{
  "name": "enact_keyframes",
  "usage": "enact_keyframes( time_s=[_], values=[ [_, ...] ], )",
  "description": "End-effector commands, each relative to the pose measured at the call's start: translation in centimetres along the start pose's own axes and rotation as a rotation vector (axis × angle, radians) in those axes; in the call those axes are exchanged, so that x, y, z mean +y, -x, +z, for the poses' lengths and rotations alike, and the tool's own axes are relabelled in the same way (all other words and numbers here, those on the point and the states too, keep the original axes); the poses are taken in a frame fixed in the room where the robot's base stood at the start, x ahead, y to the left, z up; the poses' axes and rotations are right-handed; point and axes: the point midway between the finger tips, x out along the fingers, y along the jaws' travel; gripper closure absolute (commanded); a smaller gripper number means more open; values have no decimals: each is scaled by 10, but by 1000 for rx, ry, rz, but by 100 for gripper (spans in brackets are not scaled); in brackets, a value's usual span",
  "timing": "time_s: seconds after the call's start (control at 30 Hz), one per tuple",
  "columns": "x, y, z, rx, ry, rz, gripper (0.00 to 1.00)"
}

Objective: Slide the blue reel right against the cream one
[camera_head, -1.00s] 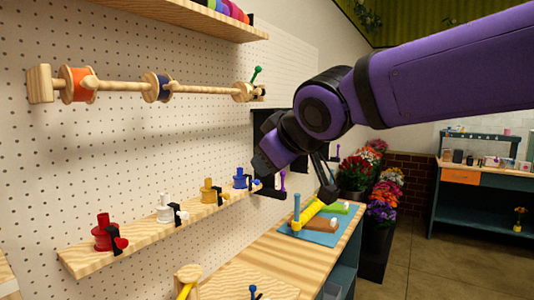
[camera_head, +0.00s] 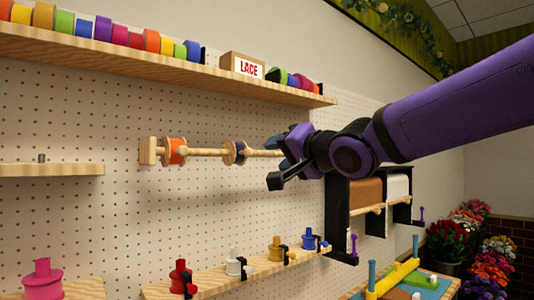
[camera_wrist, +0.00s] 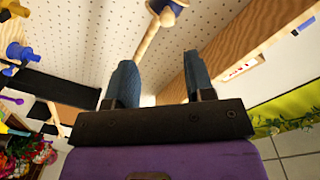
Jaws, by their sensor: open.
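A wooden rod (camera_head: 207,152) runs along the pegboard and carries an orange reel (camera_head: 175,151) near its left end. The blue reel (camera_head: 235,152) is on the rod to the right, with a clear gap between them. In the wrist view the blue reel (camera_wrist: 168,7) is at the top edge, partly cut off, with pale flanges. My gripper (camera_head: 276,165) is at the right part of the rod, right of the blue reel and apart from it. In the wrist view its fingers (camera_wrist: 158,82) are spread and empty, with the rod (camera_wrist: 147,40) beyond them. I cannot make out a cream reel; my gripper hides the rod's right end.
A shelf (camera_head: 150,67) with coloured rolls and a LACE box (camera_head: 242,66) is above the rod. A lower ledge (camera_head: 225,278) holds several small spools. A black holder with rolls (camera_head: 340,215) is at the right. Bare pegboard (camera_head: 150,220) lies below the rod.

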Motion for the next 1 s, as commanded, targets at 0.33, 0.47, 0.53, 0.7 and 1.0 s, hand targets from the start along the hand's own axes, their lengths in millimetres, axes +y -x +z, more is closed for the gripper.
enact_keyframes(
  time_s=[0.33, 0.47, 0.53, 0.7, 1.0],
  values=[
    [-10, -27, 4, -10, -67, -39, 51],
    [-11, -48, 4, -9, -67, -39, 51],
    [-11, -60, 4, -10, -67, -39, 51],
    [-12, -88, 5, -10, -66, -39, 51],
    [-13, -114, 4, -9, -66, -39, 51]
  ],
)
